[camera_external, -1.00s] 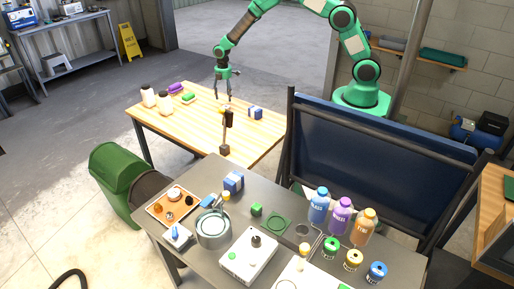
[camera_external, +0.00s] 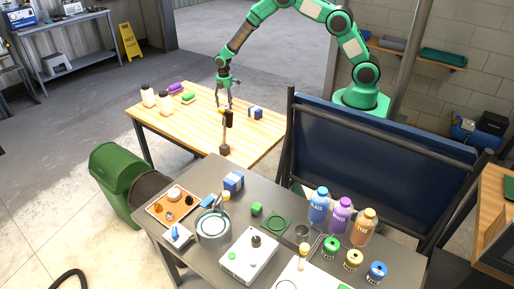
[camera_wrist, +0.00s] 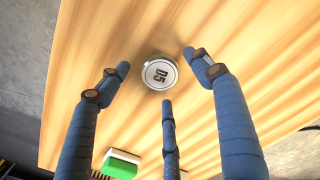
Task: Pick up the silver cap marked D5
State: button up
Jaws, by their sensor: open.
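The silver cap marked D5 (camera_wrist: 160,72) is round, with a pale top and black D5 lettering. It sits on the light wooden table (camera_wrist: 240,25) in the wrist view. My gripper (camera_wrist: 162,78) has its three dark blue fingers spread open around the cap, apart from it in the picture. Nothing is held. In the external view, my gripper (camera_external: 229,104) points down over the wooden table; I cannot clearly make out the cap there.
A green and white block (camera_wrist: 122,163) lies near the lower edge of the wrist view. In the external view, white bottles (camera_external: 149,96), a blue box (camera_external: 255,113) and a dark upright stand (camera_external: 226,135) are on the same table. A cluttered grey bench (camera_external: 200,262) is in front.

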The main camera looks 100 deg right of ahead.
jog(key=shift+f, duration=0.95)
jog(key=c, duration=1.2)
